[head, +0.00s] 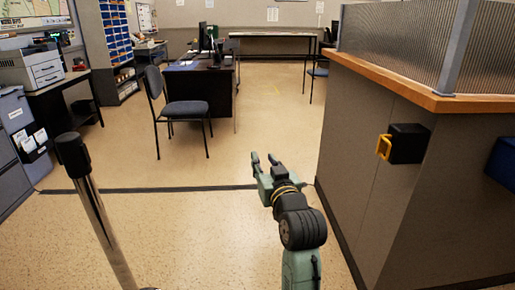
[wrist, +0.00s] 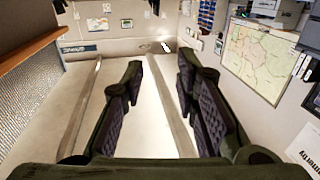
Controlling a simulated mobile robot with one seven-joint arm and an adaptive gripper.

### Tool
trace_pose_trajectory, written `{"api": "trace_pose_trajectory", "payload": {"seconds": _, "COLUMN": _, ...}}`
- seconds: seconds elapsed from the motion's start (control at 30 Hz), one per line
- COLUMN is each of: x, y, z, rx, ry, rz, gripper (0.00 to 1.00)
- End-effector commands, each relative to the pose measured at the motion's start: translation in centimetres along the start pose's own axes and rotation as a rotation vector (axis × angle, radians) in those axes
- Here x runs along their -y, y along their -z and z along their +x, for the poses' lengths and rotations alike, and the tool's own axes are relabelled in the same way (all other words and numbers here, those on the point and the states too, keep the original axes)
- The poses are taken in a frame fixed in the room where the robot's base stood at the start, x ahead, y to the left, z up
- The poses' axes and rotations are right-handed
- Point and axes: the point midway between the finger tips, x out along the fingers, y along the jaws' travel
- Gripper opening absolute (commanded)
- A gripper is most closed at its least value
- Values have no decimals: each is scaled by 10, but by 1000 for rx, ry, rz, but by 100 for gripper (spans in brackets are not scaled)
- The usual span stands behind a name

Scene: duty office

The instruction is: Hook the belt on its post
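A black box (head: 407,143) is fixed to the side of the counter at the right in the head view. A yellow loop-shaped end piece (head: 384,147) sticks out of its left face, close against the box. No drawn-out belt strip shows. A metal post (head: 104,225) with a black head (head: 72,155) stands upright at the near left. My gripper (head: 264,158) is between post and box, left of the box and apart from both. Its fingers are spread, with nothing between them, as the wrist view (wrist: 160,70) also shows. Neither box nor post can be made out in the wrist view.
The counter (head: 375,185) with a wooden top and ribbed screen bounds the right. A dark stripe (head: 150,190) crosses the floor. A chair (head: 185,108) and desk (head: 205,85) stand beyond it. Grey cabinets (head: 12,150) are at the left. The floor between post and counter is clear.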

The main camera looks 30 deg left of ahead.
Motion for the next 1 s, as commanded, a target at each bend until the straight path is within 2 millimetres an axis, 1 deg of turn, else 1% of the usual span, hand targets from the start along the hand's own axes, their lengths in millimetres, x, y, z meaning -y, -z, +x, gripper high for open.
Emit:
{"api": "trace_pose_trajectory", "payload": {"seconds": 0.03, "x": 1, "y": 2, "z": 12, "rx": 2, "ry": 3, "rz": 0, "gripper": 28}}
{"api": "trace_pose_trajectory", "payload": {"seconds": 0.2, "x": 1, "y": 2, "z": 42, "rx": 2, "ry": 2, "rz": 0, "gripper": 28}}
{"api": "trace_pose_trajectory", "payload": {"seconds": 0.3, "x": 1, "y": 2, "z": 55, "rx": 1, "ry": 1, "rz": 0, "gripper": 28}}
{"api": "trace_pose_trajectory", "payload": {"seconds": 0.4, "x": 1, "y": 1, "z": 64, "rx": 1, "ry": 0, "rz": 1, "gripper": 28}}
{"api": "trace_pose_trajectory", "payload": {"seconds": 0.53, "x": 1, "y": 0, "z": 68, "rx": 0, "ry": 0, "rz": 0, "gripper": 28}}
{"api": "trace_pose_trajectory", "payload": {"seconds": 0.77, "x": 1, "y": 0, "z": 69, "rx": 0, "ry": 0, "rz": 0, "gripper": 28}}
{"api": "trace_pose_trajectory", "payload": {"seconds": 1.0, "x": 1, "y": 0, "z": 68, "rx": 0, "ry": 0, "rz": 0, "gripper": 12}}
